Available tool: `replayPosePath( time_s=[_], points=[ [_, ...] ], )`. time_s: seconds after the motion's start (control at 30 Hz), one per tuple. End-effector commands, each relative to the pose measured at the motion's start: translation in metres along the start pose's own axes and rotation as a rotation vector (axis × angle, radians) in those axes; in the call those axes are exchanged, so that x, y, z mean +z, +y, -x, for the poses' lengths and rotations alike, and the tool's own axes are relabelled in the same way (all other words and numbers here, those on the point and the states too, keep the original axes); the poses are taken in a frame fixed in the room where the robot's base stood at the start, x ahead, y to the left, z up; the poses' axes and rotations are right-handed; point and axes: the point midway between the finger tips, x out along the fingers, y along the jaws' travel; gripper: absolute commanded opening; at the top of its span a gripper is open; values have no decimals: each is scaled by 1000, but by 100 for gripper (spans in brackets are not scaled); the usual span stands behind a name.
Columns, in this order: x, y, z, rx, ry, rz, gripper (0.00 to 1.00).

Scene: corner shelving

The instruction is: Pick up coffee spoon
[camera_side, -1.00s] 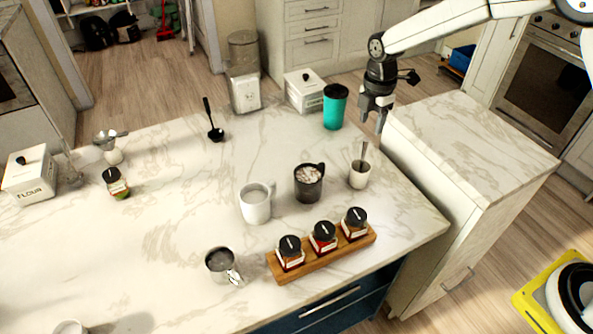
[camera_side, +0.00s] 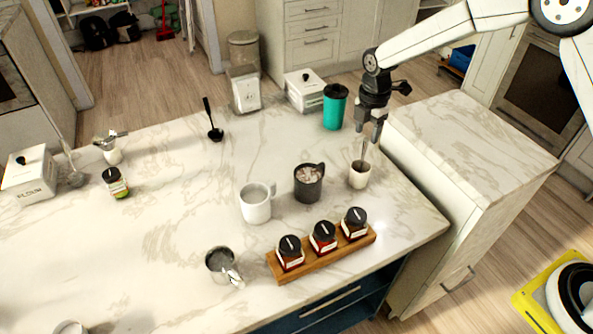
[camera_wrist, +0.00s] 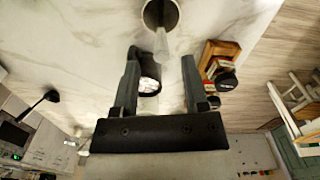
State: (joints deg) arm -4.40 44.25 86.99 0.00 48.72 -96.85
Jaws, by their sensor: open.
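The coffee spoon (camera_side: 364,150) stands upright in a small white cup (camera_side: 358,178), its handle sticking up; its bowl is hidden in the cup. My gripper (camera_side: 370,138) points down above the cup, its fingers around the top of the spoon handle in the side view. In the wrist view, my gripper (camera_wrist: 160,60) is open, and the spoon handle (camera_wrist: 161,45) lies between the finger lines. The cup (camera_wrist: 151,15) is just past the fingertips. I cannot tell whether a finger touches the handle.
A dark mug (camera_side: 307,186) stands left of the cup, with a white mug (camera_side: 256,206) beyond it. A wooden rack (camera_side: 282,276) holds three jars in front. A teal tumbler (camera_side: 334,108) stands behind the cup. The counter's left middle is mostly clear.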

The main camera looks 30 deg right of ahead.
Motion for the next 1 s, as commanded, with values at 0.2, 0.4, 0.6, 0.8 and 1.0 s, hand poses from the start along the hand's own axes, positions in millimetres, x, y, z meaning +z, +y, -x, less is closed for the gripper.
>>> replayPosePath(
  time_s=[0.2,0.4,0.6,0.8,1.0],
  points=[
    [1,-2,-24,-4,0,0,57],
    [1,-2,-44,-1,0,0,57],
    [1,-1,-47,2,0,0,57],
    [1,-1,-47,1,0,0,57],
    [1,-1,-47,1,0,0,54]
  ],
)
